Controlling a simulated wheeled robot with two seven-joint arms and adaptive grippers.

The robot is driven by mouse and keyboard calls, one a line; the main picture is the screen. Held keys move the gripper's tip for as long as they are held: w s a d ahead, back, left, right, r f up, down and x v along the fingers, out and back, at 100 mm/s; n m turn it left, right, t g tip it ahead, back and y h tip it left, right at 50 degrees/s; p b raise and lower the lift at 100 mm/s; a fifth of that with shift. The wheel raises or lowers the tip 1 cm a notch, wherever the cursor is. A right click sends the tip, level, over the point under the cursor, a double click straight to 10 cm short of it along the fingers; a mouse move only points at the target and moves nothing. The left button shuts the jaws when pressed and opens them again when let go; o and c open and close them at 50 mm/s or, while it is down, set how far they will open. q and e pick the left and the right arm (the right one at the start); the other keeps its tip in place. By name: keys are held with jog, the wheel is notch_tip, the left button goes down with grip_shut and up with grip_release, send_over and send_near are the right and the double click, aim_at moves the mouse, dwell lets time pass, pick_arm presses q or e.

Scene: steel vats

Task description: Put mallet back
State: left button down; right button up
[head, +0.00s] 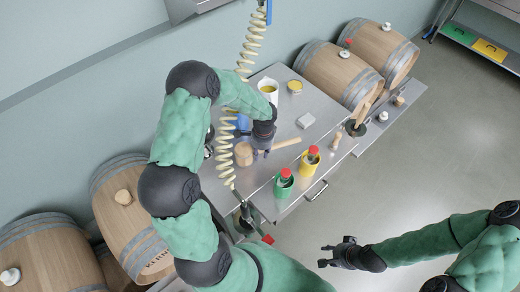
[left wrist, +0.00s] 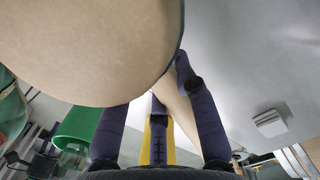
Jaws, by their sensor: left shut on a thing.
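The wooden mallet has a round head (head: 243,154) and a pale handle (head: 288,142) pointing right, over the left middle of the steel table (head: 262,190). My left gripper (head: 262,151) reaches down from above and is shut on the handle close to the head. In the left wrist view the mallet head (left wrist: 85,45) fills the upper left, with the handle between my dark fingers (left wrist: 165,125). I cannot tell whether the mallet touches the table. My right gripper (head: 330,255) is empty and open, over the floor in front of the table.
A grey block (head: 305,120), a yellow cup (head: 268,90) and a small yellow jar (head: 295,87) are behind. A coiled hose (head: 228,130) hangs beside my left arm. Barrels (head: 335,72) flank the table.

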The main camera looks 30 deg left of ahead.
pick_arm(q)
jog(key=shift+f, duration=1.85)
jog(key=c, duration=1)
grip_release()
jog(key=shift+f, duration=0.15)
jog(key=r, duration=1.2)
jog(key=shift+w+d+r, duration=0.1)
jog(key=shift+w+d, duration=0.15)
jog(key=shift+d, duration=0.05)
